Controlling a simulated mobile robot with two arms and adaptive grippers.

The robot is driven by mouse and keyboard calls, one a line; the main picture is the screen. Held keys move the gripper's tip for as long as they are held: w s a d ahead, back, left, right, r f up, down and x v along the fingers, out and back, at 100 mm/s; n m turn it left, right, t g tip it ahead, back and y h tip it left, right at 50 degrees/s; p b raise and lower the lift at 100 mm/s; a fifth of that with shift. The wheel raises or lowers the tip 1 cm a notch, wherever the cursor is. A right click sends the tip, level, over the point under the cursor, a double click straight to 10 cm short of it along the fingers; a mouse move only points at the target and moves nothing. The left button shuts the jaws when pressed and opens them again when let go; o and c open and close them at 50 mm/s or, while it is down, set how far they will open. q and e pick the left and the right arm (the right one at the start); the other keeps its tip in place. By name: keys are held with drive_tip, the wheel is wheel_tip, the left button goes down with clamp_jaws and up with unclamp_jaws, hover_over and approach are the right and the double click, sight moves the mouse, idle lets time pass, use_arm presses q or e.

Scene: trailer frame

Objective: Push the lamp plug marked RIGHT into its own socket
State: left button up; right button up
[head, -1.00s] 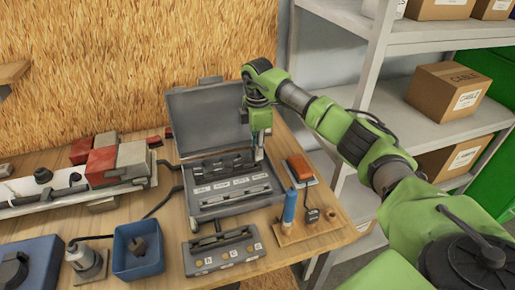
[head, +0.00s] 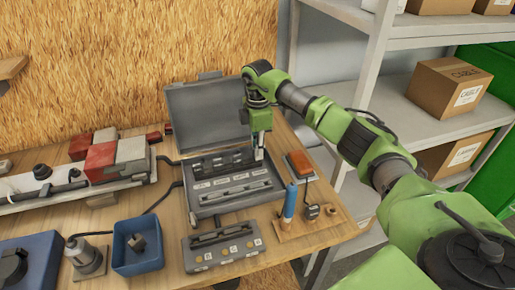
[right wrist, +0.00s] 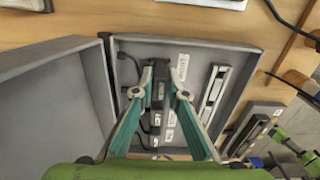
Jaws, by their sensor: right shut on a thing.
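The grey case (head: 181,186) stands open on the bench, its lid (head: 206,114) raised at the back. A row of white labels runs inside it. One label (right wrist: 182,66) in the right wrist view seems to read RIGHT. My right gripper (head: 259,156) points down into the right side of the case. In the right wrist view, the gripper (right wrist: 158,94) is shut on a dark plug (right wrist: 158,86) beside that label. The plug's lower end and its socket are hidden, so I cannot tell whether they touch. My left gripper is out of view.
A grey labelled strip (head: 222,247) lies in front of the case. A blue bin (head: 138,258) stands at its front left. A blue-handled tool (head: 290,202) and an orange block (head: 299,161) are to its right. Shelves (head: 437,130) with boxes stand beyond the bench.

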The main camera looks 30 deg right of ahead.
drive_tip(key=shift+f, duration=0.5)
idle(0.5)
drive_tip(key=o, duration=0.8)
drive_tip(key=o, duration=0.4)
drive_tip(key=shift+r+p, duration=2.6)
drive_tip(key=shift+r, duration=0.95)
